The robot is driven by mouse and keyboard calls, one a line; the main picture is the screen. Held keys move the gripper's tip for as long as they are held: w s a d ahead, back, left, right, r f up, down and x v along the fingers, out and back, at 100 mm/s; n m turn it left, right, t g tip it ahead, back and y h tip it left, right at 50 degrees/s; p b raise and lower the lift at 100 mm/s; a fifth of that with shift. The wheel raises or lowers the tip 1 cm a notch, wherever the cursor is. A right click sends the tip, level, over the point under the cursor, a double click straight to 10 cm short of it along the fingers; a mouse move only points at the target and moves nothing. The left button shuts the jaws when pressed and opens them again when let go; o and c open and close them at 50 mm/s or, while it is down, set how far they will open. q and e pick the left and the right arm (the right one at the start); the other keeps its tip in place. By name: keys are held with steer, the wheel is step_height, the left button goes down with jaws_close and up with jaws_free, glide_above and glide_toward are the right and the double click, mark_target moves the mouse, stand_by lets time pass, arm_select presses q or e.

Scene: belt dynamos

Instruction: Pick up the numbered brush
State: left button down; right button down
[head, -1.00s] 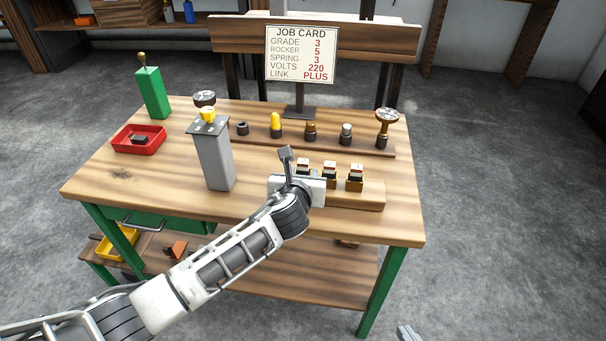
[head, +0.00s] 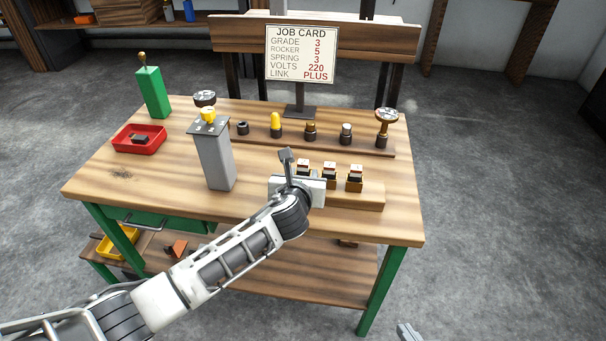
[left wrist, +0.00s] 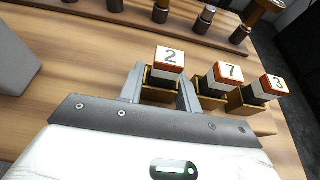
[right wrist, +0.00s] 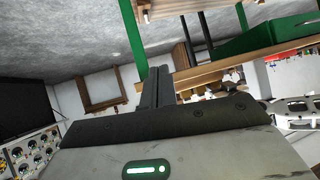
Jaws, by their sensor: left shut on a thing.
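Three brushes with numbered tops stand in brass-coloured holders on a wooden block. In the left wrist view their tops read 2 (left wrist: 169,58), 7 (left wrist: 230,74) and 3 (left wrist: 274,84). They also show in the head view, at the block's left (head: 303,166), middle (head: 329,171) and right (head: 355,179). My left gripper (left wrist: 160,82) has its fingers on either side of the brush marked 2 and is shut on it. That brush still sits at its holder. My right gripper (right wrist: 158,86) is shut and empty, away from the table; its tip (head: 406,332) shows at the head view's bottom edge.
A grey post with a yellow knob (head: 214,155) stands left of my left gripper. Behind is a rail with several small parts (head: 310,133). A red tray (head: 126,148) and green block (head: 153,92) are at left. The job card (head: 301,54) reads grade 3.

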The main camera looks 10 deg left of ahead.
mark_target(356, 168)
steer(key=shift+s+a, duration=0.1)
steer(key=shift+s, duration=0.15)
